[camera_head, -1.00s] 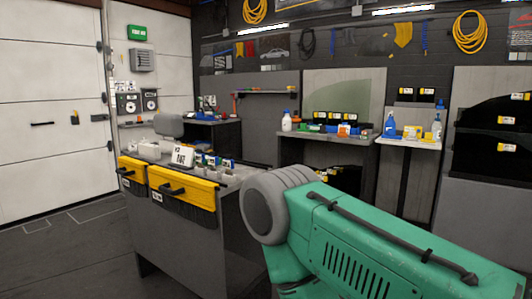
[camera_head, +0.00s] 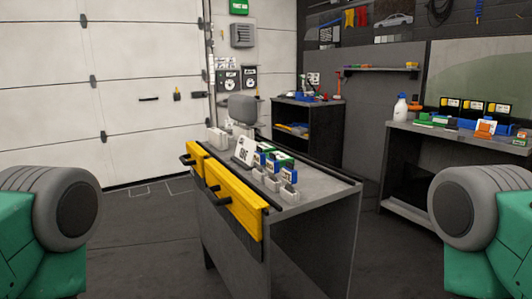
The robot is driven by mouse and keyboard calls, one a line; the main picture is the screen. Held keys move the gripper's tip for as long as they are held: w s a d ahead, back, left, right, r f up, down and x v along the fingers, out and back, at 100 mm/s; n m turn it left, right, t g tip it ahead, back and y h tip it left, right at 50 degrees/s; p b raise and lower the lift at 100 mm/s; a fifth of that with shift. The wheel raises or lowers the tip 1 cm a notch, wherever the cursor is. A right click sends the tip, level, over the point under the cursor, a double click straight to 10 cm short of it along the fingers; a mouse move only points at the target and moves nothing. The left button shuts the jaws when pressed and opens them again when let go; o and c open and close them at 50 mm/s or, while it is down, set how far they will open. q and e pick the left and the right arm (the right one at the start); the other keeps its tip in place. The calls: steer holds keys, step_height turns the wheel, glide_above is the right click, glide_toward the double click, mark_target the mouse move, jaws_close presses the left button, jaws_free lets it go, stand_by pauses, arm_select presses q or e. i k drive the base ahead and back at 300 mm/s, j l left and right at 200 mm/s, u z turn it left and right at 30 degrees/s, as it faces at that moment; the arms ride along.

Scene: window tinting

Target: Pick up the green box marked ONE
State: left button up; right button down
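Small green and blue boxes stand in a row on the grey workbench (camera_head: 325,184) in the middle of the view. A green box (camera_head: 267,148) is at the back of the row, and more green shows on another box (camera_head: 284,155) nearby. The lettering is too small to tell which is marked ONE. Only green links and grey joints of my arms show at the left and right edges, apart from the bench. Neither of my grippers is in view.
The bench has yellow drawers (camera_head: 235,203) with protruding black handles on its front. A white sign (camera_head: 246,150) and grey holders (camera_head: 272,182) stand on its top. A second bench (camera_head: 405,130) is at the right. The floor at left is open.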

mark_target(266, 147)
steer(key=i+l+z, duration=0.25)
steer(key=l+z, duration=0.15)
steer(key=i+l+z, duration=0.55)
steer(key=z, duration=0.25)
steer(key=i+l+z, duration=0.1)
steer(key=i+z, duration=0.35)
steer(key=i+l, duration=0.1)
steer(key=i, duration=0.4)
steer(key=i+l+u, duration=0.1)
steer(key=i, duration=0.4)
steer(key=i+l, duration=0.2)
steer(key=i, duration=0.35)
steer(key=i+j+u, duration=0.2)
steer(key=u, duration=0.25)
steer(key=i+j+u, duration=0.1)
steer(key=i+u, duration=0.6)
steer(key=u, duration=0.2)
steer(key=i+l+u, duration=0.1)
steer(key=i+u, duration=0.2)
steer(key=u, duration=0.15)
steer(key=i+l+u, duration=0.25)
steer(key=u, duration=0.15)
